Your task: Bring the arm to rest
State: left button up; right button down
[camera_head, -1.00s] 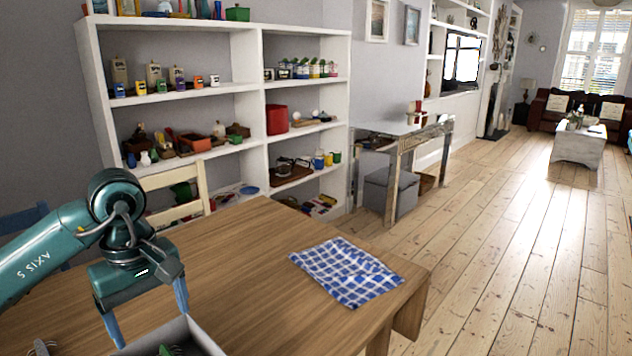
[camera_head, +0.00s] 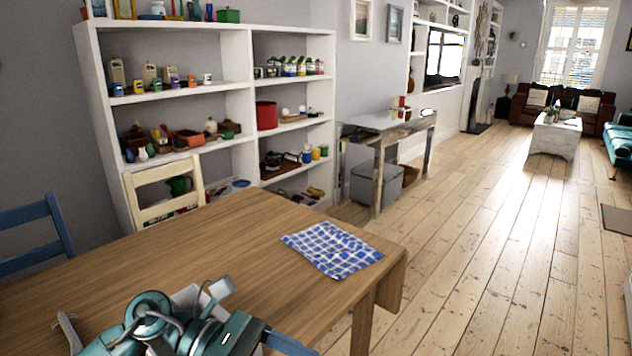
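My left arm, teal, comes in at the bottom left of the head view, low over the near part of the wooden table (camera_head: 190,256). My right gripper is not in view.
A blue-checked cloth (camera_head: 332,250) lies near the table's right end. A cream chair (camera_head: 163,200) and a blue chair (camera_head: 40,235) stand behind.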

pick_arm(q)
jog(key=w+r+n+t+h+p, duration=0.1)
jog(key=w+r+n+t+h, duration=0.15)
jog(key=n+t, duration=0.65)
jog(key=w+r+n+t+h+p, duration=0.1)
jog(key=n+t+h, duration=0.3)
jog(key=n, duration=0.8)
jog(key=w+a+f+n+t+y, duration=0.1)
jog(key=a+f+n+t+y, duration=0.15)
jog(key=n+t+y, duration=0.4)
jog(key=w+a+f+n+t+y, duration=0.1)
jog(key=a+f+n+y, duration=0.2)
jog(key=n, duration=0.7)
jog(key=s+a+f+n+g+y+p, duration=0.1)
jog(key=s+a+f+n+g+y, duration=0.1)
jog(key=f+n, duration=0.5)
jog(key=s+a+f+n+g+y+p, duration=0.1)
jog(key=s+a+f+n+g+y, duration=0.2)
jog(key=s+f+n, duration=0.5)
notch_tip(320, 180, down, 5)
jog(key=s+g+y, duration=0.1)
jog(key=y, duration=0.1)
jog(key=shift+s+r+y, duration=0.2)
jog(key=shift+y, duration=0.2)
jog(key=shift+a, duration=0.2)
